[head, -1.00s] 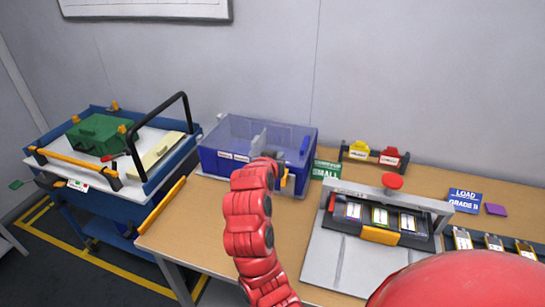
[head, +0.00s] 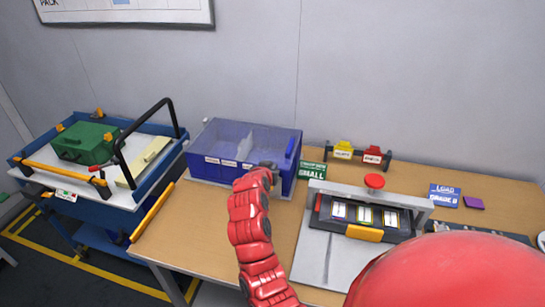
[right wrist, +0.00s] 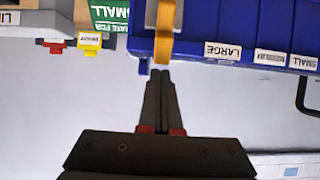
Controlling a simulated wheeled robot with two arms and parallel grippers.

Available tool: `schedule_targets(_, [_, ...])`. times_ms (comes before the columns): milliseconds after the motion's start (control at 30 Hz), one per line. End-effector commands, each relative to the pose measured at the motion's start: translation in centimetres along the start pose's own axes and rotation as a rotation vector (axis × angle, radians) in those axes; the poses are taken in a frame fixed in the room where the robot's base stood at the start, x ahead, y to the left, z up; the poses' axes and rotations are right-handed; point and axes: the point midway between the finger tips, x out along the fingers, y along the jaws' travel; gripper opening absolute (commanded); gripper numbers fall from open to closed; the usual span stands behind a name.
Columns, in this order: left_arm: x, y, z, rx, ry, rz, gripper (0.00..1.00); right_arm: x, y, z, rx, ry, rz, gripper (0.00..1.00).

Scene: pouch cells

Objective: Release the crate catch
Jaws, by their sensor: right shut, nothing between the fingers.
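The blue crate (head: 203,174) with a see-through lid stands at the back of the bench, left of centre in the head view. Its labelled blue front (right wrist: 232,30) shows upside down in the right wrist view. An orange catch lever (right wrist: 164,32) lies across that front, near its corner. My right gripper (right wrist: 158,74) is shut and empty, its fingertips close to the lever's end; I cannot tell whether they touch. In the head view my right gripper (head: 272,166) is at the crate's front right and the arm hides part of it. My left gripper is out of view.
A green SMALL sign (head: 312,170) stands right of the crate. Yellow and red tagged items (head: 358,152) sit behind it. A press-like fixture (head: 374,182) with a red knob stands right of my arm. A blue cart (head: 165,152) stands left of the bench.

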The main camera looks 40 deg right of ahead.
Motion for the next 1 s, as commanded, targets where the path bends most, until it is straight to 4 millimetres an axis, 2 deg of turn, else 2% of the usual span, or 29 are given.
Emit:
schedule_targets(500, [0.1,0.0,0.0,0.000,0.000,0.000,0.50,-0.3,0.0,0.8,0.000,0.006,0.000,0.00])
schedule_targets(633, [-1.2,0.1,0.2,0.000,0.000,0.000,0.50,-0.2,0.0,1.5,0.000,0.032,0.000,0.00])
schedule_targets(833, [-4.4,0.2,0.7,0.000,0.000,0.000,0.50,-0.6,0.0,3.1,-0.003,0.111,0.000,0.00])
schedule_targets(1000, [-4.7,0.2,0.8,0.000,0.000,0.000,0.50,-1.1,0.0,2.9,-0.002,0.138,0.000,0.00])
